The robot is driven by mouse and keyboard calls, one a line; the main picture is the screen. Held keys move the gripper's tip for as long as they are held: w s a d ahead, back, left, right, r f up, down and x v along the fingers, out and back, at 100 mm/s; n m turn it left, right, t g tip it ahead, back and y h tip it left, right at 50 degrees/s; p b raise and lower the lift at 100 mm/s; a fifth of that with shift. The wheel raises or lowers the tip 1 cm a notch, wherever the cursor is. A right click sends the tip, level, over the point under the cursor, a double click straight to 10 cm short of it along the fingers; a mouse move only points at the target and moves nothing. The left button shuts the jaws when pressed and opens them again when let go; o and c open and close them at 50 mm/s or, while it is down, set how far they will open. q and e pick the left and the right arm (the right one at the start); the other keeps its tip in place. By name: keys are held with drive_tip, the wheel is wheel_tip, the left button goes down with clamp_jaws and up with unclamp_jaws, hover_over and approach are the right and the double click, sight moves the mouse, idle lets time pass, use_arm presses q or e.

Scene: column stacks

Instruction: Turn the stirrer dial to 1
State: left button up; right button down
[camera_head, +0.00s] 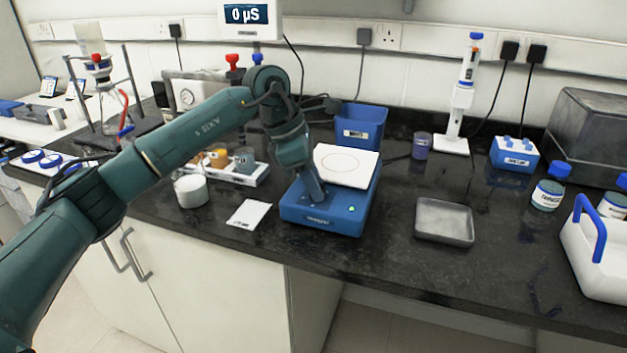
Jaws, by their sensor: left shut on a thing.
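The stirrer (340,222) is a blue box with a white top plate (347,166), standing on the dark bench in the middle of the view. A small green light (351,209) glows at the right of its front. My left gripper (317,198) reaches down from above onto the left front of the stirrer. Its jaws are shut at the spot of the dial. The dial is hidden behind the fingers, so its setting cannot be read. My right gripper is not in view.
A meter display (247,14) hangs above.

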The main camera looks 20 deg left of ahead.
use_arm(q)
drive_tip(key=o, duration=1)
drive_tip(key=shift+c, duration=0.2)
